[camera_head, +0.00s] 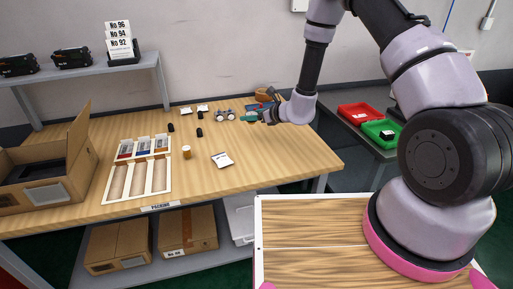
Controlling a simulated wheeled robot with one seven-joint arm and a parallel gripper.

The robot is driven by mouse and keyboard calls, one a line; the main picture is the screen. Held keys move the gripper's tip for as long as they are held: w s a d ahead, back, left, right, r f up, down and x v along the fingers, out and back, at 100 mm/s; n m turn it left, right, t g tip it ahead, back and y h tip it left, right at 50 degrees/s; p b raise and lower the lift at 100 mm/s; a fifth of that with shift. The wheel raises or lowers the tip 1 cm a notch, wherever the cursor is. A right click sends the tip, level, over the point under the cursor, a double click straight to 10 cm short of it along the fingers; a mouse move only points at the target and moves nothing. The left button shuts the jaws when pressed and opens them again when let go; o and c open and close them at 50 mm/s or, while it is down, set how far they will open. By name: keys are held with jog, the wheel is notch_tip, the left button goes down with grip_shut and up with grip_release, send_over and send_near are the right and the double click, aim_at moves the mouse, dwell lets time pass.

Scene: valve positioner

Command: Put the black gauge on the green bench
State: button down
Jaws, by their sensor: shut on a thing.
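My gripper (262,117) is small and far off, over the back right part of the wooden packing bench. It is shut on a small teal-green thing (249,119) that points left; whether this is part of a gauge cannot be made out. Several small black pieces lie on the bench, one at the back (200,115), one in the middle (199,132) and one to the left (170,127). I cannot tell whether any is the black gauge. No clearly green bench shows; a dark grey side bench (352,122) stands at the right, partly hidden by my arm.
The wooden bench (270,165) is clear at its front right. A red tray (358,106) and a green tray (371,132) stand on the side bench.

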aim_at(252, 142)
notch_tip(252, 142, down, 9)
jog(key=shift+r, duration=0.1)
dwell(0.3)
jog(key=shift+f, duration=0.2)
jog(key=shift+c, duration=0.7)
grip_release()
